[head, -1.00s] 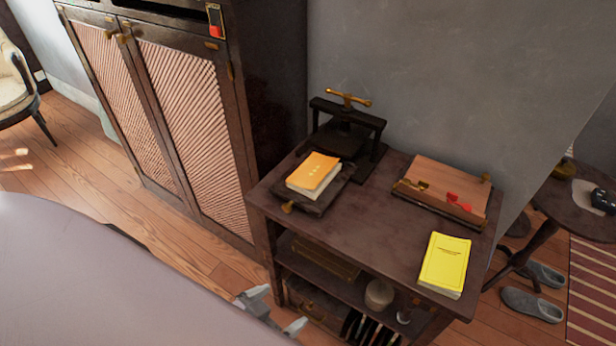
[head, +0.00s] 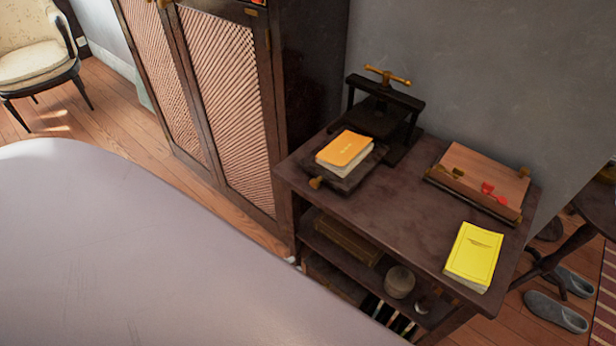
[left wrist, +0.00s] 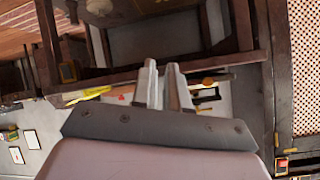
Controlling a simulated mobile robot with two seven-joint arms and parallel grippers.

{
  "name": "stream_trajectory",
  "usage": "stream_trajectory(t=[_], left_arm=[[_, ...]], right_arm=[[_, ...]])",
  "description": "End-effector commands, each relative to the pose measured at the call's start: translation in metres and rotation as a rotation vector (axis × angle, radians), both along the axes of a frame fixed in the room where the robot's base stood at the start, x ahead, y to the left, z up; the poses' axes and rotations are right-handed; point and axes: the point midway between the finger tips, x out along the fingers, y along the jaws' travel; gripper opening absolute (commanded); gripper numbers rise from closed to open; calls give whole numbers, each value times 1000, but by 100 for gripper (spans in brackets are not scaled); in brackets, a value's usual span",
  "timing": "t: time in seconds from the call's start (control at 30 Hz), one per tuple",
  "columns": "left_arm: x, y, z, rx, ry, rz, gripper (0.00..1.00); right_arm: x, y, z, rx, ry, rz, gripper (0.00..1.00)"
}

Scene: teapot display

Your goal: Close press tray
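The black book press (head: 385,115) with a brass T-handle stands at the back left of the dark side table. Its tray (head: 352,182) sticks out toward the front, with a brass knob (head: 316,182) at its near end. An orange-covered book (head: 344,151) lies on the tray. In the left wrist view my left gripper (left wrist: 162,66) shows two pale fingers with a narrow gap and nothing between them. In the head view only a small pale tip shows beside the table's left leg, apart from the tray. My right gripper is not in view.
A wooden writing slope (head: 482,180) and a yellow book (head: 474,256) lie on the table's right part. Shelves below hold a jar (head: 399,282) and a box. A tall cabinet (head: 236,100) stands close on the left. The tabletop's middle is clear.

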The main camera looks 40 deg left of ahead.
Motion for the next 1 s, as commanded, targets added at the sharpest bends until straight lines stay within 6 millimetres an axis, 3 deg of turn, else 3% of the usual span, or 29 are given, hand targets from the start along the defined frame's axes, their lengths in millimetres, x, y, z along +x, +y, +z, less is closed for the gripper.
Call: stream_trajectory(t=[0.03,0.2,0.3,0.6,0.8,1.0], left_arm=[[5,16,-13,154,-58,-55,0],[22,60,-4,784,-249,-272,0],[28,77,5,1173,-336,-395,0],[34,90,23,2251,-473,-700,0],[33,88,29,2591,-480,-784,0],[42,87,35,2634,-479,-793,0]], right_arm=[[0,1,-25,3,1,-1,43],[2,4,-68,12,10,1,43],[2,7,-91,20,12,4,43],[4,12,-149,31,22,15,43],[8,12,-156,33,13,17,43],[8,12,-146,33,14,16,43]])
